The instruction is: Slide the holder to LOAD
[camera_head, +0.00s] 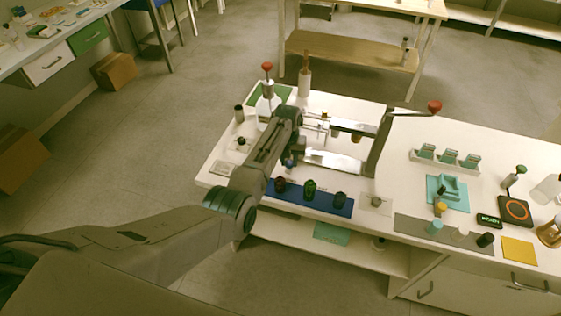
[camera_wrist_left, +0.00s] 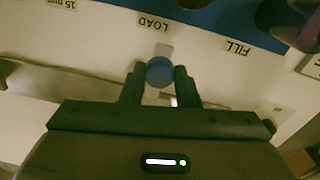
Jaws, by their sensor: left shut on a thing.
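My left gripper (camera_head: 291,158) reaches over the bench to the rig's near side. In the left wrist view its two fingers (camera_wrist_left: 159,84) are shut on a round blue knob (camera_wrist_left: 159,71), which I take to be the holder's handle. The knob stands just below the LOAD label (camera_wrist_left: 153,23) and slightly right of its middle. The FILL label (camera_wrist_left: 238,47) is farther right. A small pale piece (camera_wrist_left: 164,50) shows between the knob and the LOAD label. The rest of the holder is hidden by my gripper and arm. My right gripper is not in view.
A metal frame with a red-knobbed lever (camera_head: 435,106) is right of the gripper. A green-lined tray (camera_head: 281,91) is behind. Small glass jars (camera_head: 449,156) stand farther right.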

